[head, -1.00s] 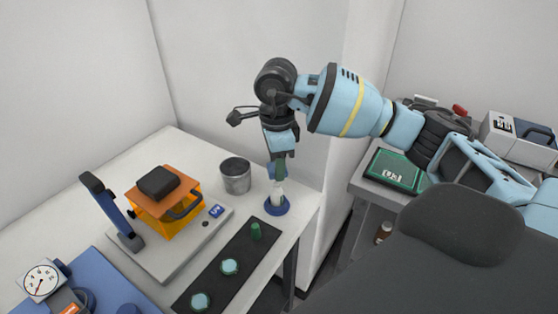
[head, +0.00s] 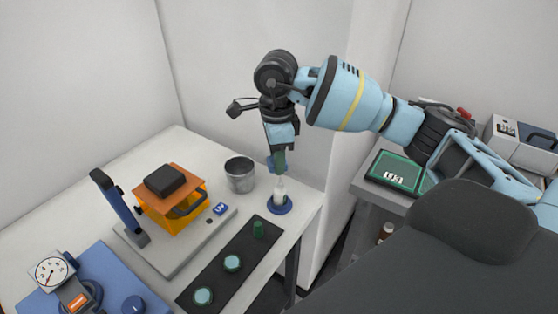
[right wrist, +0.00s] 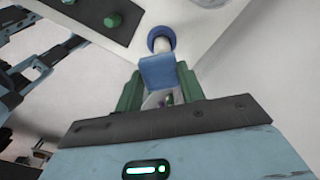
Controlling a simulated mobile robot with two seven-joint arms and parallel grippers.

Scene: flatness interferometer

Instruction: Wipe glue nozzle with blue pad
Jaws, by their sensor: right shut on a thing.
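My right gripper (head: 278,163) points down just above the glue bottle (head: 280,190), a small white bottle upright in a round blue base (head: 279,206). The gripper is shut on a blue pad (head: 270,163). In the right wrist view the pad (right wrist: 158,72) sits between the green fingers and covers part of the bottle behind it. In the head view the nozzle tip is just below the fingertips; I cannot tell if the pad touches it.
A grey metal cup (head: 240,175) stands left of the bottle. A black strip (head: 225,270) with several green knobs lies in front. An orange box device (head: 170,200) on a grey plate and a dial gauge (head: 51,272) stand further left. A side table with a green-edged case (head: 396,171) is right.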

